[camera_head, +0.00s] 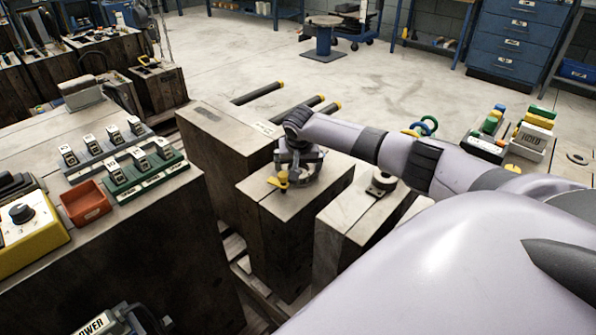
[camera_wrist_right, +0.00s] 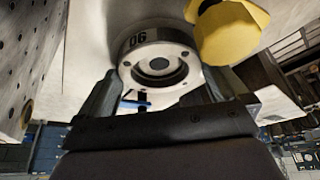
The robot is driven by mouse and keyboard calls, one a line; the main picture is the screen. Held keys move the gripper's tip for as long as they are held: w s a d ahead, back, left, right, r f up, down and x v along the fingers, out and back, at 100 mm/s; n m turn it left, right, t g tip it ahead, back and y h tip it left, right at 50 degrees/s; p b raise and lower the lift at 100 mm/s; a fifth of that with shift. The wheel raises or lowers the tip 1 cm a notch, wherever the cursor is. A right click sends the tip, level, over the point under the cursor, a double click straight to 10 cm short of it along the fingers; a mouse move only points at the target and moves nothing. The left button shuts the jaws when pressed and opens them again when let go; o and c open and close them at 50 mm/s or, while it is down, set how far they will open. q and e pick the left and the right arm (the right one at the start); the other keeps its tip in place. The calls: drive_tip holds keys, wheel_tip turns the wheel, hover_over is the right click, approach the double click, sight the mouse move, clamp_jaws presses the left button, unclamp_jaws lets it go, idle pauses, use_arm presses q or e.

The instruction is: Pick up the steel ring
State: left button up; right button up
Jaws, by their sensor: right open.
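A round steel ring (camera_wrist_right: 160,62) marked "06" fills the upper middle of the right wrist view. It has a dark centre and small holes in its face. My right gripper (camera_wrist_right: 160,88) is open, with one dark finger on each side of the ring; I cannot tell whether they touch it. In the head view my right gripper (camera_head: 300,168) is low over the middle wooden block (camera_head: 290,205), and it mostly hides the ring there. A yellow knob (camera_wrist_right: 230,32) is close beside the ring; it also shows in the head view (camera_head: 281,180). My left gripper is not in view.
An orange tray (camera_head: 86,203), a green rack (camera_head: 145,176) and a yellow control box (camera_head: 27,235) stand on the left bench. Dark bars with yellow ends (camera_head: 300,108) stick out behind the blocks.

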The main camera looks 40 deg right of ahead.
drive_tip(key=shift+r, duration=0.1)
drive_tip(key=c, duration=1.2)
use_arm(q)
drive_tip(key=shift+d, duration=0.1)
use_arm(e)
drive_tip(key=shift+o, duration=0.2)
drive_tip(key=shift+r, duration=0.1)
use_arm(q)
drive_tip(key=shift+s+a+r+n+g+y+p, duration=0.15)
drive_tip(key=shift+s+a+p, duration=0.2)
drive_tip(key=shift+p, duration=0.5)
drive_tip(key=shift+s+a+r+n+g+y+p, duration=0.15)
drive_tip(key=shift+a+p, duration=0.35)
drive_tip(key=shift+p, duration=0.35)
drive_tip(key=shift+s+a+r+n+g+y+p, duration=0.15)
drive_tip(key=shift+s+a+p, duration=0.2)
drive_tip(key=shift+p, duration=0.5)
use_arm(e)
wheel_tip(320, 180, up, 20)
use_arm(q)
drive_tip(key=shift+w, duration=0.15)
